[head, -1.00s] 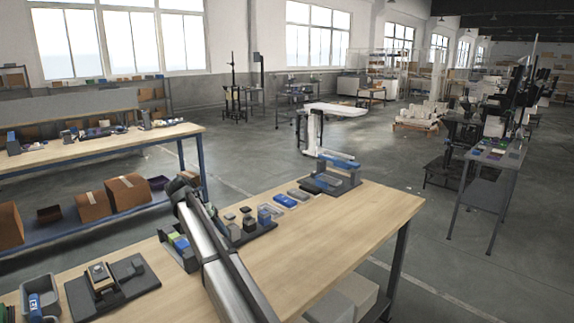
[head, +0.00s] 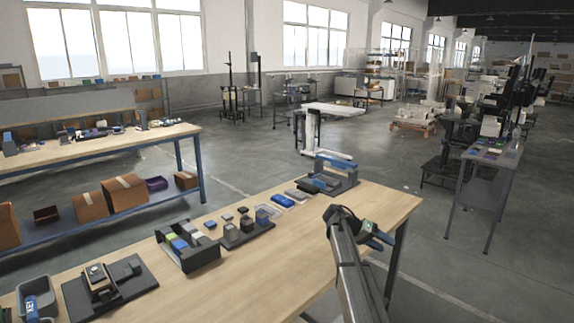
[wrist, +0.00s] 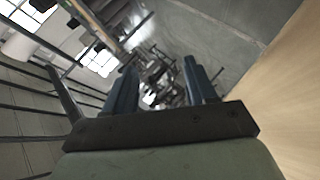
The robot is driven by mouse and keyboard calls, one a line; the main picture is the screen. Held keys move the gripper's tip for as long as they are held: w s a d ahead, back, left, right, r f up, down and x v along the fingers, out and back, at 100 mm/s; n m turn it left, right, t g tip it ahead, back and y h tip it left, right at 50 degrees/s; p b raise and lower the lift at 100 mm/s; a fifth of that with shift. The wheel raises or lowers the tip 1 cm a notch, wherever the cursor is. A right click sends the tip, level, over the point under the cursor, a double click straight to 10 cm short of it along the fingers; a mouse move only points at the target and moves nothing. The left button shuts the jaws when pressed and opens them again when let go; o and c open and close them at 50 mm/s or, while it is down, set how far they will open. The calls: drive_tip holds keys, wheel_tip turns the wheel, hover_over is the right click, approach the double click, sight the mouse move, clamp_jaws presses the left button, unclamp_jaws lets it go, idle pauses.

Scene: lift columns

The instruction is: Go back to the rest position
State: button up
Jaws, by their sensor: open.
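My gripper (head: 380,238) is at the right end of the wooden workbench (head: 290,255) in the head view, raised above the bench top near its right edge. In the wrist view my gripper (wrist: 163,85) shows two dark fingers standing apart with nothing between them. The wrist view looks out over the room, with the pale bench top (wrist: 290,100) at its right side.
On the bench are a black tray of coloured blocks (head: 187,245), a dark block holder (head: 245,232), a black fixture (head: 108,286), a grey bin (head: 38,298) and a blue-and-grey stand (head: 333,174). The bench's front middle is clear.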

drive_tip(key=s+d+f+g, duration=0.1)
drive_tip(key=s+d+f, duration=0.7)
drive_tip(key=d+f, duration=0.15)
drive_tip(key=s+a+f+n+y, duration=0.2)
drive_tip(key=s+a+f, duration=0.1)
drive_tip(key=s+f, duration=0.65)
drive_tip(key=s+a+f+n+y, duration=0.2)
drive_tip(key=s+a+f, duration=0.3)
drive_tip(key=f, duration=0.7)
drive_tip(key=s+a+f+n+g+y, duration=0.15)
drive_tip(key=s+a+f, duration=0.25)
drive_tip(key=s+f, duration=0.4)
drive_tip(key=s+a+f+n+g+y, duration=0.15)
drive_tip(key=s+a+f, duration=0.3)
drive_tip(key=s, duration=0.65)
drive_tip(key=s+a+f+y, duration=0.2)
drive_tip(key=s+a, duration=0.2)
drive_tip(key=s, duration=0.5)
drive_tip(key=s+a+f+y, duration=0.2)
drive_tip(key=s+a, duration=0.3)
drive_tip(key=s, duration=0.5)
drive_tip(key=shift+s+f+g+y, duration=0.3)
drive_tip(key=shift+f+g+y, duration=0.1)
drive_tip(key=shift+f, duration=0.05)
